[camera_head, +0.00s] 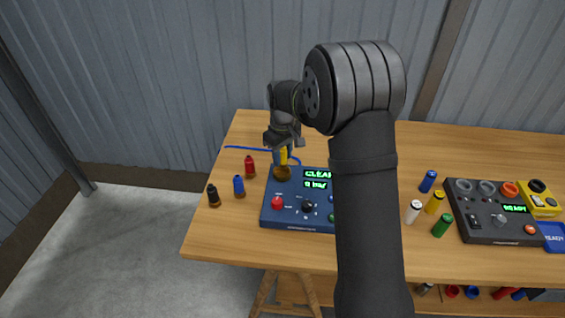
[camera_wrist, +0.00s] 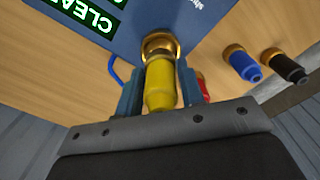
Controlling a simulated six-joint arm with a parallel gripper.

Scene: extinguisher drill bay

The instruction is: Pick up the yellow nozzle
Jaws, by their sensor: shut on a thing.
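The yellow nozzle (camera_wrist: 160,85) is between the two fingers of my gripper (camera_wrist: 158,92) in the wrist view, and the fingers are shut on it. Its brass collar end lies at or against a brass ring (camera_wrist: 160,44) at the edge of the blue panel; I cannot tell whether they are joined. In the head view the yellow nozzle (camera_head: 283,156) shows as a small upright strip below my gripper (camera_head: 283,148), just above the brass ring (camera_head: 282,173) at the blue panel's back left corner. The blue panel (camera_head: 268,217) reads "CLEAR" on its green display.
A blue hose (camera_head: 240,148) lies behind. White (camera_head: 412,212), yellow (camera_head: 435,202), green (camera_head: 442,225) and blue (camera_head: 428,181) cylinders stand right, beside a dark panel (camera_head: 470,230).

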